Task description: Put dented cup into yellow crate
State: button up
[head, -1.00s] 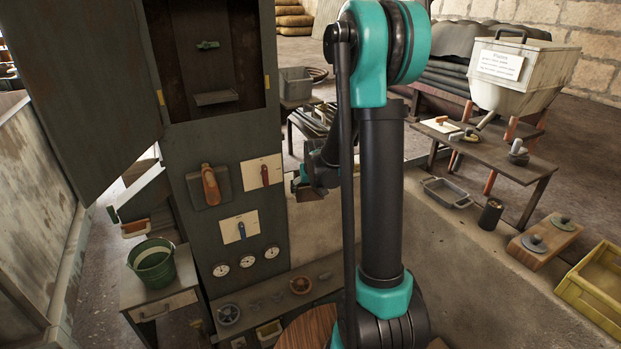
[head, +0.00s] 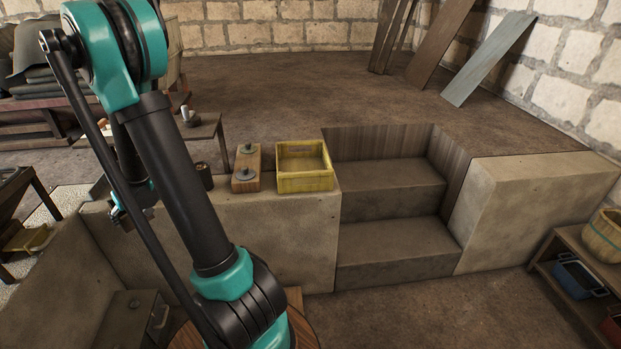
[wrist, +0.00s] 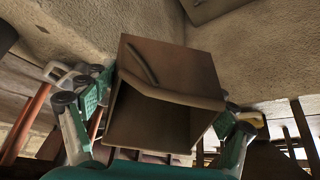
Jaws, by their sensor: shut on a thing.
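The yellow crate (head: 305,183) stands on the concrete ledge near the middle of the head view, with its open top up and nothing visible inside. My gripper (wrist: 165,106) is shut on a brown, square-sided vessel, which I take to be the dented cup (wrist: 172,66); a crease and a bent edge show on it. The cup fills the middle of the wrist view between the two fingers. In the head view my gripper (head: 120,214) is small, left of the crate and partly behind my arm. The cup cannot be made out there.
A wooden block (head: 246,168) with two knobbed discs sits just left of the crate, and a dark can (head: 204,176) left of that. Steps (head: 395,215) drop away right of the crate. A low table (head: 205,128) stands behind. Shelves with tubs are far right.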

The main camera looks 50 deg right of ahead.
aim_at(303, 165)
jog(key=j+z, duration=0.1)
jog(key=z, duration=0.3)
jog(key=j+z, duration=0.15)
jog(key=z, duration=0.25)
jog(key=k+z, duration=0.1)
jog(key=z, duration=0.25)
jog(key=j+z, duration=0.15)
jog(key=z, duration=0.25)
jog(key=i+l+z, duration=0.2)
jog(key=z, duration=0.25)
jog(key=i+l+z, duration=0.1)
jog(key=i+z, duration=0.35)
jog(key=k, duration=0.1)
